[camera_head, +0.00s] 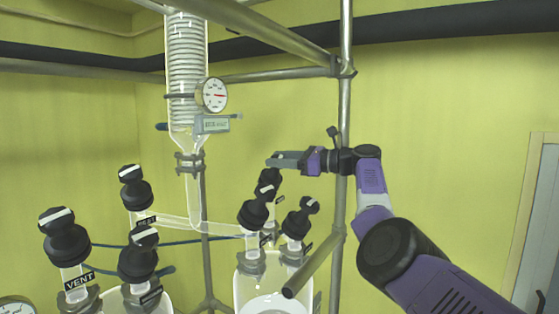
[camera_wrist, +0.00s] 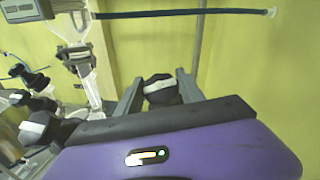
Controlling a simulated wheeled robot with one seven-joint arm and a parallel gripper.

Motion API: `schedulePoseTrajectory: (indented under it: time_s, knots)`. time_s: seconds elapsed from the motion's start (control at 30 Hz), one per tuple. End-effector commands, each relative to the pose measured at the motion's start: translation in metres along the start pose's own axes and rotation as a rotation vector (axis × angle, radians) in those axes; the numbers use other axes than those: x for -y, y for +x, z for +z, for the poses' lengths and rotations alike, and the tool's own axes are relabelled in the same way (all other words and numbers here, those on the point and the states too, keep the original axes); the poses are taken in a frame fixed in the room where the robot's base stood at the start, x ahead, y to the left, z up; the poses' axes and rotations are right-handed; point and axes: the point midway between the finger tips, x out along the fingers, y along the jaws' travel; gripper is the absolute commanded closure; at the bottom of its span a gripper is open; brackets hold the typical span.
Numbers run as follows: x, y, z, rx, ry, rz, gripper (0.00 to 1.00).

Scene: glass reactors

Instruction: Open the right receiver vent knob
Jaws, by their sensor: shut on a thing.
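My gripper (camera_head: 274,160) reaches in from the right over the right receiver (camera_head: 245,284), a clear glass vessel with several black knobs on its necks. It is shut on the rear black knob (camera_head: 269,179). In the wrist view that knob (camera_wrist: 160,93), with a white stripe across its top, sits between the two fingers of my gripper (camera_wrist: 160,80). The label below the held knob is hidden or too small to read. A front knob (camera_head: 253,214) and a right knob (camera_head: 299,219) stand close by on the same receiver.
The left receiver carries several similar knobs, one labelled VENT (camera_head: 79,281). A glass coil column (camera_head: 187,70) with a round gauge (camera_head: 215,95) stands behind. A metal upright (camera_head: 343,200) runs close to my arm, and a slanted bar (camera_head: 315,264) lies below it. Space at right is clear.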

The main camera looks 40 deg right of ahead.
Motion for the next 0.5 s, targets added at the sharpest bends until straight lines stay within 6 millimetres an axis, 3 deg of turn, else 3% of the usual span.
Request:
schedulePoseTrajectory:
  time_s: [0.5]
  knots:
    - [0.0002, -0.0001, 0.0002, 0.000, -0.028, 0.051, 0.96]
